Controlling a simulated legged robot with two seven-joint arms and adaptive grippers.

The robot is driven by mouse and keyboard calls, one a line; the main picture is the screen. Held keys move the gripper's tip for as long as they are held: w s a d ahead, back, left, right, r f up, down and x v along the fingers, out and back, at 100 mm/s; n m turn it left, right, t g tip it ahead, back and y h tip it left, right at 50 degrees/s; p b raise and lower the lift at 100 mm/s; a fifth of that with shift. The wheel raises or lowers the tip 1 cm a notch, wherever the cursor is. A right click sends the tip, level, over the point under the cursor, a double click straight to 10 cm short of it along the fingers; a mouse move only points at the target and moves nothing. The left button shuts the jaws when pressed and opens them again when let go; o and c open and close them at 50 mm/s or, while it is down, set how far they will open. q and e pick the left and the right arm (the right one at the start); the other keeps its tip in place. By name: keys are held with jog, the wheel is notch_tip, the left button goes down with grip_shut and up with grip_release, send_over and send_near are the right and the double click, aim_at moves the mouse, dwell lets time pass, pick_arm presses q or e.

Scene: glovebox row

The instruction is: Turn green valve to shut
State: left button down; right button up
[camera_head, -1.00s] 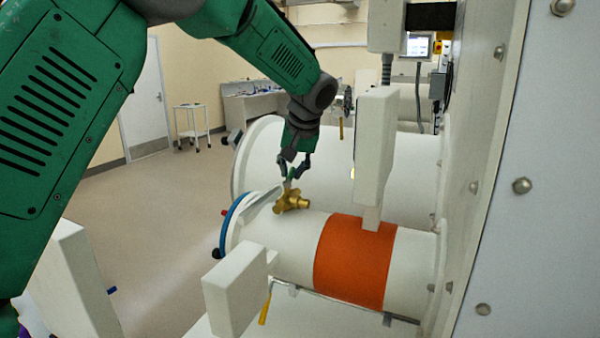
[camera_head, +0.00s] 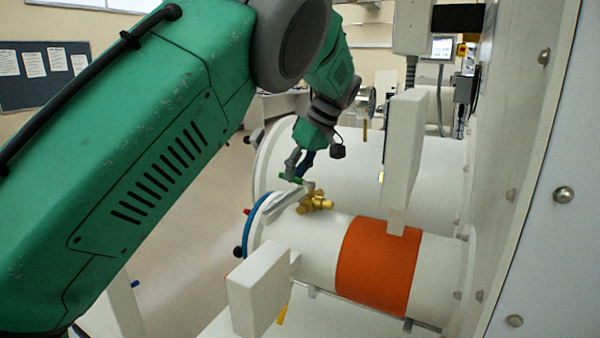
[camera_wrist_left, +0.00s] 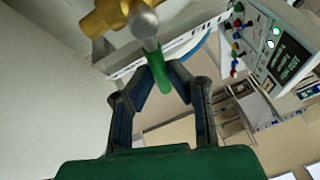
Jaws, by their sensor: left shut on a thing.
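The green valve has a brass body (camera_head: 316,202) on top of the white cylinder and a green handle (camera_head: 292,179) reaching left from a grey stem. My left gripper (camera_head: 298,173) is at the handle, up and left of the brass body, and is shut on it. In the left wrist view, the green handle (camera_wrist_left: 156,75) lies between the fingers of the gripper (camera_wrist_left: 162,78). The round grey stem top (camera_wrist_left: 144,22) and brass body (camera_wrist_left: 100,18) are beyond the fingertips. My right gripper is in neither view.
The white cylinder has an orange band (camera_head: 379,265) and a blue ring (camera_head: 256,222) at its left end. A white upright panel (camera_head: 401,150) stands right of the valve. A white block (camera_head: 262,290) is in front. A larger cylinder (camera_head: 400,160) lies behind.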

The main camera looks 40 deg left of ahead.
pick_arm(q)
jog(key=shift+s+d+f+n+g+h, duration=0.15)
jog(key=shift+s+n+g, duration=0.1)
jog(key=shift+n, duration=0.35)
jog(key=shift+s+a+f+n+g+h, duration=0.15)
jog(key=shift+s+n+g, duration=0.1)
jog(key=shift+n, duration=0.35)
jog(key=shift+d+r, duration=0.1)
jog(key=c, duration=1.6)
grip_release()
jog(key=shift+o, duration=0.2)
jog(key=shift+w, duration=0.15)
jog(key=shift+r, duration=0.25)
jog(key=v, duration=1.1)
jog(key=shift+w, duration=0.3)
jog(key=shift+d+r, duration=0.15)
